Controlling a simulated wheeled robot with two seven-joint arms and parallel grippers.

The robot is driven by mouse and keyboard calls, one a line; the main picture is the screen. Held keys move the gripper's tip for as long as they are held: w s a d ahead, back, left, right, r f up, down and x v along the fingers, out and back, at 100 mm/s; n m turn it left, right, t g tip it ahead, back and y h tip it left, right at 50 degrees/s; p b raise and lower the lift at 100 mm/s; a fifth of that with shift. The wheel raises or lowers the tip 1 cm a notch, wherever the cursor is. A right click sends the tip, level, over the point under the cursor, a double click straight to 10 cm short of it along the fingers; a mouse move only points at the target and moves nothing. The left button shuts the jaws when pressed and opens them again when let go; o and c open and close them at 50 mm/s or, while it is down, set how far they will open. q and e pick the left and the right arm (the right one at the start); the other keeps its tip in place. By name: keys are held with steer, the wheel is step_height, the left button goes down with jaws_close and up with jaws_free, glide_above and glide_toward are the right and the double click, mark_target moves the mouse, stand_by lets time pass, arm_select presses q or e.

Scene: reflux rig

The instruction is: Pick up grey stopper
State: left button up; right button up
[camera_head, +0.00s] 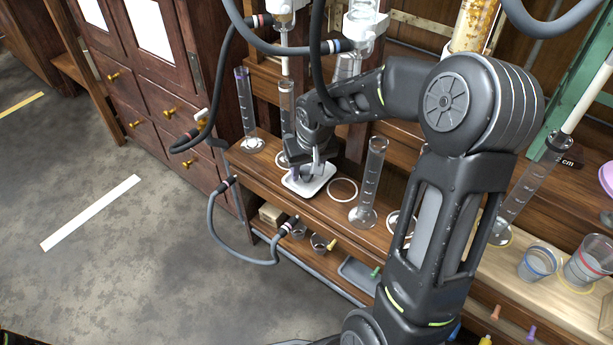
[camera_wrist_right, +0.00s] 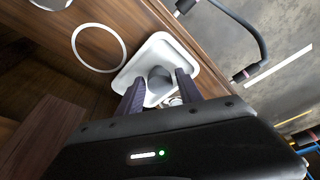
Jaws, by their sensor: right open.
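The grey stopper (camera_wrist_right: 159,80) sits in the small white tray (camera_wrist_right: 186,50) in the right wrist view. My right gripper (camera_wrist_right: 160,90) is open, with its two dark fingers on either side of the stopper's near part. I cannot tell whether they touch it. In the head view my right gripper (camera_head: 309,170) reaches down over the white tray (camera_head: 296,187) on the wooden bench and largely hides what lies in it. A small pale item (camera_wrist_right: 175,101) shows near the right finger. My left gripper is not in view.
Glass cylinders stand close by, one left of the tray (camera_head: 246,112) and one right of it (camera_head: 368,185). A white ring (camera_head: 342,190) lies right of the tray. A grey hose (camera_head: 240,257) loops at the bench front. Beakers (camera_head: 537,263) stand at the right.

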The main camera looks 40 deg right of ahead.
steer(key=shift+w+d+f, duration=0.1)
steer(key=shift+w+f, duration=0.05)
steer(key=shift+f, duration=0.4)
steer(key=shift+c, duration=0.3)
jaws_close()
